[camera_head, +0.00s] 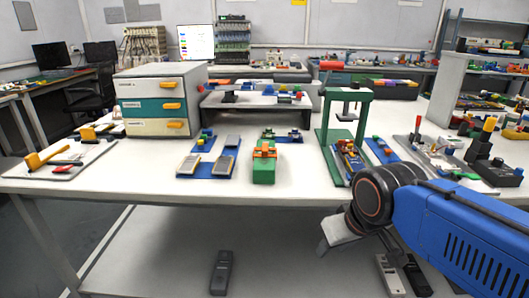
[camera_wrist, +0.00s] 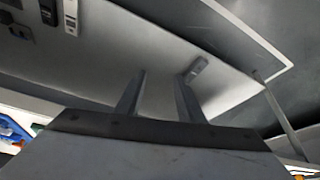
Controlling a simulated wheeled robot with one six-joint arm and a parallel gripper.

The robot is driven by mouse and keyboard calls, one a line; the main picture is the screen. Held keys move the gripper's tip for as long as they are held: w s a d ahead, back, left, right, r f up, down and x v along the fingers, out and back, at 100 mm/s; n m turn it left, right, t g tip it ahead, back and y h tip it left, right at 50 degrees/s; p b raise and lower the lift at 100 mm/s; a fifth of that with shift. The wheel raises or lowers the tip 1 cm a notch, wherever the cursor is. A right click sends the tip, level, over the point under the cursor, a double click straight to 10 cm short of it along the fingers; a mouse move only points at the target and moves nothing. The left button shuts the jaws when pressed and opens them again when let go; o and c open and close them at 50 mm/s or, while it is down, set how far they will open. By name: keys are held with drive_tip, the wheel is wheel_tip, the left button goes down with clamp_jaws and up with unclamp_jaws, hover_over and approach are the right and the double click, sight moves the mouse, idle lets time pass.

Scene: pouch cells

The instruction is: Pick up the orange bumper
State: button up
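An orange piece (camera_head: 264,149) sits on top of a green block (camera_head: 263,172) near the table's front middle; it looks like the orange bumper, though its outline is small and unclear. My gripper (camera_head: 335,234) is at the lower right in the head view, in front of the table's front edge, to the right of the orange piece and apart from it. In the wrist view my gripper (camera_wrist: 158,78) has its two fingers spread with nothing between them. The orange piece is not seen in the wrist view.
A green press frame (camera_head: 324,140) stands right of the green block. Blue trays with grey cells (camera_head: 188,164) lie to its left. A drawer cabinet (camera_head: 160,98) stands at back left. A low shelf (camera_head: 258,101) is behind. A dark handset (camera_head: 222,272) lies on the lower shelf.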

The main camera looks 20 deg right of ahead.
drive_tip(key=o, duration=0.5)
drive_tip(key=shift+w+r, duration=0.1)
drive_tip(key=shift+r, duration=0.1)
drive_tip(key=shift+o, duration=1.1)
drive_tip(key=w+a+r+m+g, duration=0.1)
drive_tip(key=w+r+m, duration=0.4)
drive_tip(key=w+r, duration=0.3)
wheel_tip(320, 180, up, 3)
drive_tip(key=shift+f, duration=0.15)
drive_tip(key=w+a+r+m+g, duration=0.2)
drive_tip(key=w+a+r+m, duration=0.1)
drive_tip(key=w+r+m, duration=0.75)
drive_tip(key=w+a+r+m+g, duration=0.25)
drive_tip(key=w+r+m, duration=0.45)
drive_tip(key=w, duration=0.7)
hover_over(265, 146)
drive_tip(key=shift+n+t, duration=0.35)
drive_tip(key=f, duration=1)
drive_tip(key=shift+s+d+f, duration=0.1)
drive_tip(key=shift+s+f, duration=0.2)
drive_tip(key=shift+w+f, duration=0.2)
drive_tip(key=shift+f, duration=2.45)
